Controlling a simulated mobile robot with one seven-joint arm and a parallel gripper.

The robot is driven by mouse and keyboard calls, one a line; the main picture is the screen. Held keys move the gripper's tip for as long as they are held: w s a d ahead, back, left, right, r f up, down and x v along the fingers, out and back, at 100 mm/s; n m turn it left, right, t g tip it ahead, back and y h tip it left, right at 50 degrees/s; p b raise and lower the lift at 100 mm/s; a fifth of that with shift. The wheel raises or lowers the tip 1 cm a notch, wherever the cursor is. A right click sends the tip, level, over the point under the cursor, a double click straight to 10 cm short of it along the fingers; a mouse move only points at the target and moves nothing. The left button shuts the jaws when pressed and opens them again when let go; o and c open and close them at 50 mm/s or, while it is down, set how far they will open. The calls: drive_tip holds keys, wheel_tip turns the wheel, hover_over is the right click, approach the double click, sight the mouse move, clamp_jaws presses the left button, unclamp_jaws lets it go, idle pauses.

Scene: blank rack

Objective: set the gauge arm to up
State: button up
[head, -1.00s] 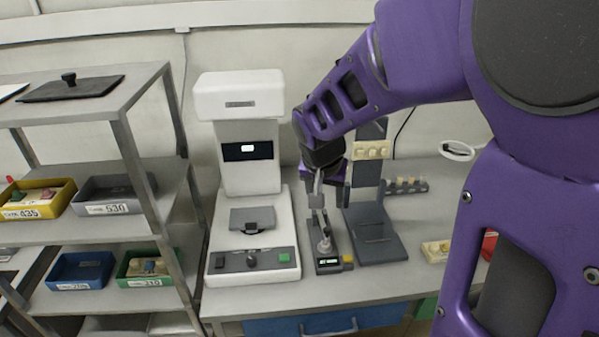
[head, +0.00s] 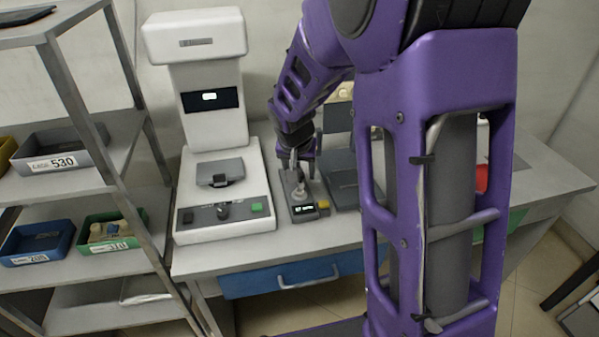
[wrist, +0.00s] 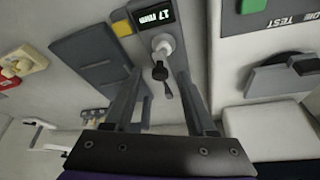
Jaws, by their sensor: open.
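The gauge (head: 303,208) is a small dark block with a lit display and a yellow button, standing on the bench. In the wrist view its display (wrist: 155,16) reads 17 mm. A light grey round part with a black-tipped lever, apparently the gauge arm (wrist: 161,68), sticks out beside the display. My gripper (head: 299,165) points down over the gauge. In the wrist view my gripper (wrist: 160,82) is open, with one finger on each side of the black tip and gaps showing. I cannot tell whether a finger touches it.
A white machine (head: 225,210) with a green button stands close left of the gauge. A dark grey stand (head: 343,180) is close on its right. A shelf with bins (head: 60,160) is at the left. My arm hides much of the right bench.

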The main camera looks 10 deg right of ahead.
drive_tip(key=shift+c, duration=0.2)
clamp_jaws()
idle(1.2)
